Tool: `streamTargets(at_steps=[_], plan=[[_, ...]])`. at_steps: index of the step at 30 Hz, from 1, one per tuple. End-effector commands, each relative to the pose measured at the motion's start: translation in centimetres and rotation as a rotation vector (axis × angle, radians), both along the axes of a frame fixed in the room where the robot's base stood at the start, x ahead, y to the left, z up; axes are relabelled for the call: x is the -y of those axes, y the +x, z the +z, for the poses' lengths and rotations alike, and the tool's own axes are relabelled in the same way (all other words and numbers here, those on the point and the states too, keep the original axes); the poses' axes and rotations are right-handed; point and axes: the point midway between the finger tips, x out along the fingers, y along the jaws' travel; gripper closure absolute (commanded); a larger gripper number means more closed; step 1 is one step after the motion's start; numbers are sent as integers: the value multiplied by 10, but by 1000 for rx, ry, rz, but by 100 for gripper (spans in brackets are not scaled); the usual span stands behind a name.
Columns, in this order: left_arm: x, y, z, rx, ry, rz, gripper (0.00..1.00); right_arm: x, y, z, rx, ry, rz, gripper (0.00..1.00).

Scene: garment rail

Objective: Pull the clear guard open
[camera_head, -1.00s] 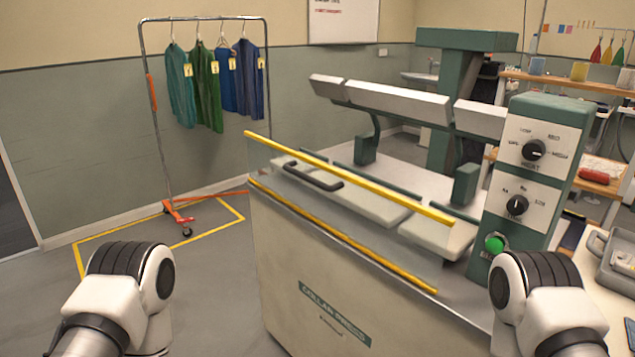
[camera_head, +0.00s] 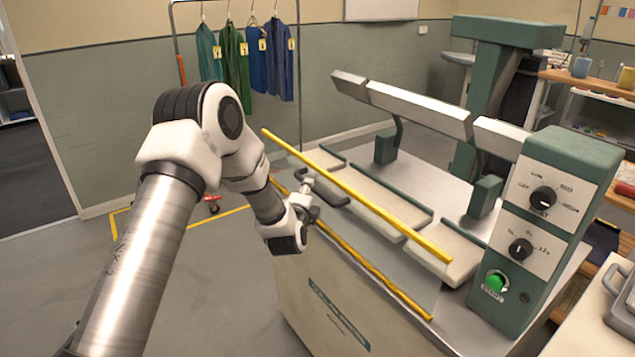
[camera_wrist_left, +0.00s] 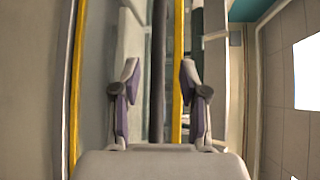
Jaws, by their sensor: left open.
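The clear guard (camera_head: 378,252) is a transparent panel on the front of the collar press, with yellow strips along its top and bottom edges. A black bar handle (camera_head: 333,199) sits on its face. My left gripper (camera_head: 310,190) is at the left part of the handle, its tips partly hard to make out in the head view. In the left wrist view its fingers (camera_wrist_left: 160,92) are spread apart, and the handle's dark bar (camera_wrist_left: 158,45) lies between them. Contact with the handle cannot be told. My right gripper is in neither view.
The press control box (camera_head: 550,220), with two dials and a green button, stands at the right. A garment rail (camera_head: 174,45) with several hanging garments stands behind on the left. Open floor (camera_head: 60,290) lies left of the press.

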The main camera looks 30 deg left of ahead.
Motion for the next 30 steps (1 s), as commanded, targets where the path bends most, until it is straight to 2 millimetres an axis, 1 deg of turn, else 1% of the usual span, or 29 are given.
streamTargets(at_steps=[1,3,7,10,16,17,18,20,30], plan=[[-4,10,1,1,3,0,57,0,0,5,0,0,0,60],[-9,23,-1,1,3,-1,57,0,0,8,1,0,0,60],[-17,40,-5,-1,2,-1,57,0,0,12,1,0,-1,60],[-19,46,-7,-1,0,-1,57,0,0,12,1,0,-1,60],[-19,47,-8,-2,0,-2,57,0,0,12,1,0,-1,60],[-19,47,-8,-2,0,-2,64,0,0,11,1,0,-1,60],[-19,47,-8,-2,0,-2,78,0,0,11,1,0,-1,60],[-19,47,-8,-2,0,-2,99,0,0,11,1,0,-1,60],[-20,45,-10,5,-4,-1,100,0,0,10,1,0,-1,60]])
